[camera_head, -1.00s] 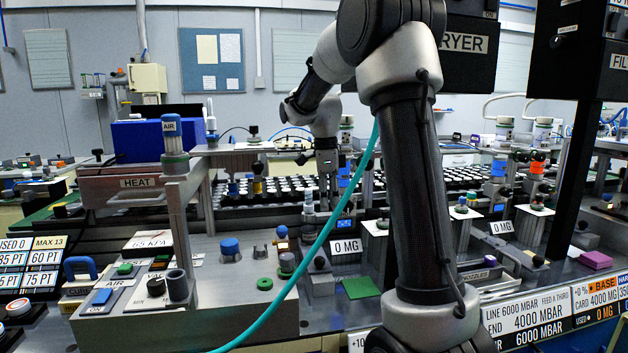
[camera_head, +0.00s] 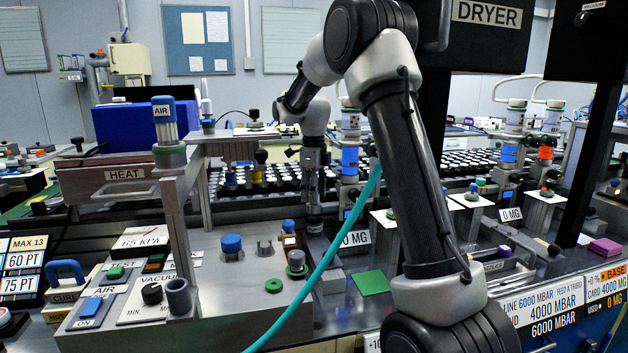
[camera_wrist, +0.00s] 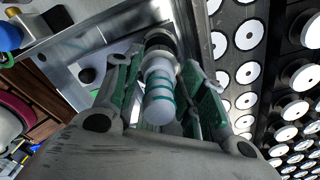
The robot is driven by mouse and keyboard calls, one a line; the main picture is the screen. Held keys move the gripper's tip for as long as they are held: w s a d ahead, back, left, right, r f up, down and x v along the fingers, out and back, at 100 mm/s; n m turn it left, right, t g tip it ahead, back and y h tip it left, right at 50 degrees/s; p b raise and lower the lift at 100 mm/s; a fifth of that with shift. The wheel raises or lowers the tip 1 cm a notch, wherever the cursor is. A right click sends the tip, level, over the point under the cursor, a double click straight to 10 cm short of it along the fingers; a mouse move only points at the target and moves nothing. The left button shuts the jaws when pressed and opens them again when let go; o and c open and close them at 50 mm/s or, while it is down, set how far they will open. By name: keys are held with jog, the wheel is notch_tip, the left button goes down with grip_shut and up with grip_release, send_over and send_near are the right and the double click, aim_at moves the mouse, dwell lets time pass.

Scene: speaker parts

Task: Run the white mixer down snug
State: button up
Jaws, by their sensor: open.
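In the wrist view, a white cylinder with teal bands (camera_wrist: 160,92), which looks like the white mixer, stands between the two fingers of my gripper (camera_wrist: 164,85). A dark and metal collar sits at its far end. The fingers are open on either side of it, with gaps that look small; I cannot tell whether either touches. In the head view my gripper (camera_head: 314,185) points down behind the grey machine top. The mixer cannot be made out there, and how snugly it sits is not visible.
Rows of white-topped round parts (camera_wrist: 247,73) lie close to the right of my gripper. A dispenser with a blue band (camera_head: 350,160) stands just right of it in the head view. A teal hose (camera_head: 325,265) crosses the front. A green pad (camera_head: 371,282) lies on the bench.

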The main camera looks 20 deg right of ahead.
jog(key=shift+f, duration=0.6)
jog(key=shift+c, duration=0.5)
jog(key=c, duration=0.7)
jog(key=shift+m, duration=0.8)
jog(key=shift+c, duration=0.2)
jog(key=shift+m, duration=0.9)
jog(key=shift+m, duration=0.8)
